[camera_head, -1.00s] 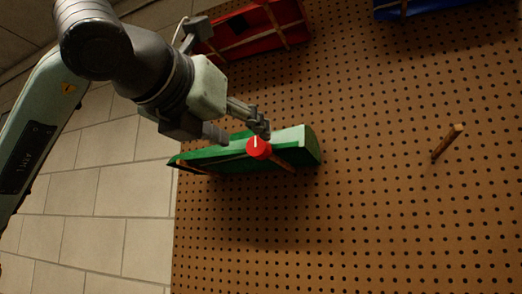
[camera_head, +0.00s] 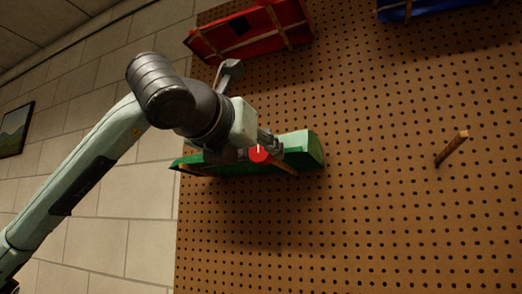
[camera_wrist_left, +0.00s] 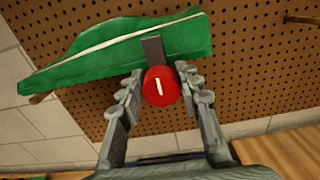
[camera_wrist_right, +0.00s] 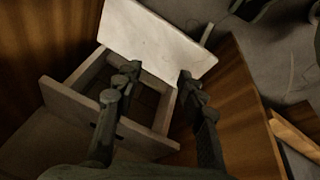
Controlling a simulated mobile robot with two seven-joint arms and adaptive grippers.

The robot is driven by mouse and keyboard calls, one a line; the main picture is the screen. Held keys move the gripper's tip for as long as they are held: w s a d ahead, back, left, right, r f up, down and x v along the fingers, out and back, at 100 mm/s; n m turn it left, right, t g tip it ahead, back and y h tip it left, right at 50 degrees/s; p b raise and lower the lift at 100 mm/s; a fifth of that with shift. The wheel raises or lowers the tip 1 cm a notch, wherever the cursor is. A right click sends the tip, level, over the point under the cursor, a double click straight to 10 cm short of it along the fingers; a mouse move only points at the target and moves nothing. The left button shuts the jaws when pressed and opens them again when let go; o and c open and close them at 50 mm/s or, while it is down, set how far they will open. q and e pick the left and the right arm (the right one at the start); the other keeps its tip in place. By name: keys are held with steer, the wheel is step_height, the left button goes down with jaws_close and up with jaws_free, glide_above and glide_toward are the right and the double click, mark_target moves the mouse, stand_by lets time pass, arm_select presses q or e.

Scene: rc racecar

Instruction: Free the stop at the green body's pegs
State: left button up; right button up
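The green body (camera_head: 301,147) rests on wooden pegs on the pegboard; one peg (camera_head: 285,166) shows under it. The stop, a round red knob with a white line (camera_head: 259,154), sits at the front end of that peg. In the left wrist view the red stop (camera_wrist_left: 161,86) lies between the fingertips of my left gripper (camera_wrist_left: 160,88), with the green body (camera_wrist_left: 110,55) behind it. The fingers stand on either side of the stop; a small gap seems to show on the left. My right gripper (camera_wrist_right: 158,80) is open and empty, away from the pegboard.
A red body (camera_head: 250,32) and a blue body (camera_head: 425,8) hang higher on the pegboard (camera_head: 380,220). A bare peg (camera_head: 452,148) sticks out at right.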

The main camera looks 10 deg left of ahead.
arm_select(q)
steer(key=c, duration=0.6)
